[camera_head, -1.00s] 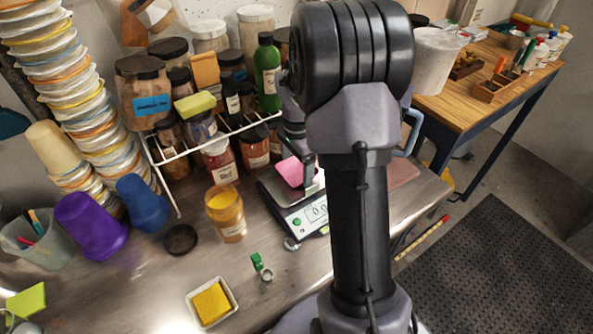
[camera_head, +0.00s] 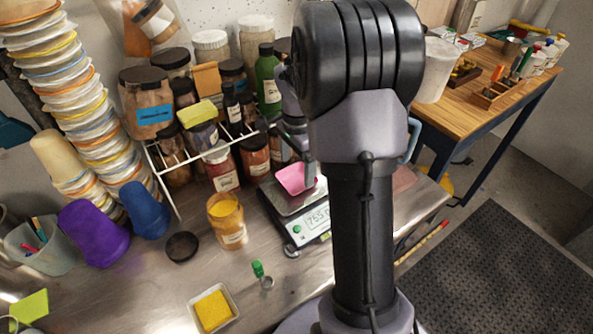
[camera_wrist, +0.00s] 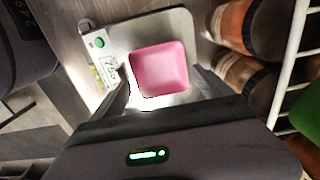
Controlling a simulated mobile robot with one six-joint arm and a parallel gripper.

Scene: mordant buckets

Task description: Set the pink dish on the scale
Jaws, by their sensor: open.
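The pink dish (camera_head: 294,179) rests on the pan of the scale (camera_head: 304,222) in the head view, partly hidden by my arm. In the wrist view the square pink dish (camera_wrist: 159,68) sits upright on the light pan of the scale (camera_wrist: 187,20). My gripper (camera_wrist: 160,88) is open, with one finger on each side of the dish's near part. I cannot tell whether the fingers touch it. The scale's display is lit and shows digits.
A rack of jars (camera_head: 222,168) stands close behind the scale. A white dish of yellow powder (camera_head: 213,309) and a small green-topped item (camera_head: 261,274) are nearer the front edge.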

